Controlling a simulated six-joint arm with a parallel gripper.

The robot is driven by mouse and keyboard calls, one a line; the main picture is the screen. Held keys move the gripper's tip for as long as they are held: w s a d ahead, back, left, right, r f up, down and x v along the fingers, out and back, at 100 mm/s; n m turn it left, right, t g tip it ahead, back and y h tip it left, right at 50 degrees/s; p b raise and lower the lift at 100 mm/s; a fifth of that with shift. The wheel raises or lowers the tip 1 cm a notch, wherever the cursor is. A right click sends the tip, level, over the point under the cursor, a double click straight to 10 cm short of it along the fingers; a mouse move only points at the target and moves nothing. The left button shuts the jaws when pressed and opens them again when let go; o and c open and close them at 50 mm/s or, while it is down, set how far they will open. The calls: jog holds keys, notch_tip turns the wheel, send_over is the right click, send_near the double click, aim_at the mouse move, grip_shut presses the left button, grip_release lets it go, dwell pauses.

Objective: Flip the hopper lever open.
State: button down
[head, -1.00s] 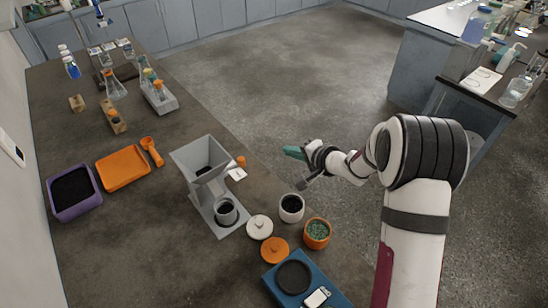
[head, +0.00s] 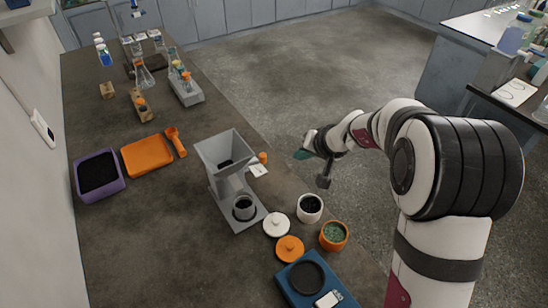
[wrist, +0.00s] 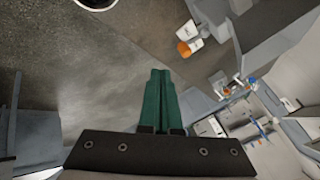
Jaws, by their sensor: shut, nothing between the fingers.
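The grey hopper (head: 224,151) stands on a grey base near the bench's right edge, with a cup (head: 243,207) under it. An orange knob (head: 263,157), which looks like the lever's end, sits just right of the hopper, above a small white piece. An orange end with white beside it, likely the same knob, shows in the wrist view (wrist: 184,48). The lever's arm and its angle are too small to tell. My gripper (head: 301,154) is right of the knob, apart from it, over the floor side of the bench edge. Its green fingers (wrist: 160,75) are shut and empty.
A white jar (head: 310,208), an orange jar (head: 334,236), a white lid (head: 277,224), an orange lid (head: 290,249) and a blue scale (head: 326,283) stand in front of the hopper. An orange tray (head: 147,156) and purple tray (head: 99,177) lie left. Open space lies right of the bench.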

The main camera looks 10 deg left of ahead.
jog(key=shift+f, duration=0.1)
jog(key=w+a+f, duration=0.4)
jog(key=a+f, duration=0.4)
jog(key=shift+w, duration=0.4)
jog(key=shift+w+n+g+y, duration=0.35)
jog(key=shift+n+g+y, duration=0.05)
jog(key=shift+n, duration=0.5)
jog(key=shift+w+a+n+g+y, duration=0.2)
jog(key=shift+w+a+n, duration=0.25)
jog(key=shift+w, duration=0.3)
jog(key=shift+w+a+n+g+y, duration=0.1)
jog(key=shift+w+a+n+g, duration=0.2)
jog(key=shift+w+a, duration=0.4)
jog(key=shift+w+a+n+g+y, duration=0.1)
jog(key=shift+w+a+n, duration=0.35)
jog(key=shift+w, duration=0.35)
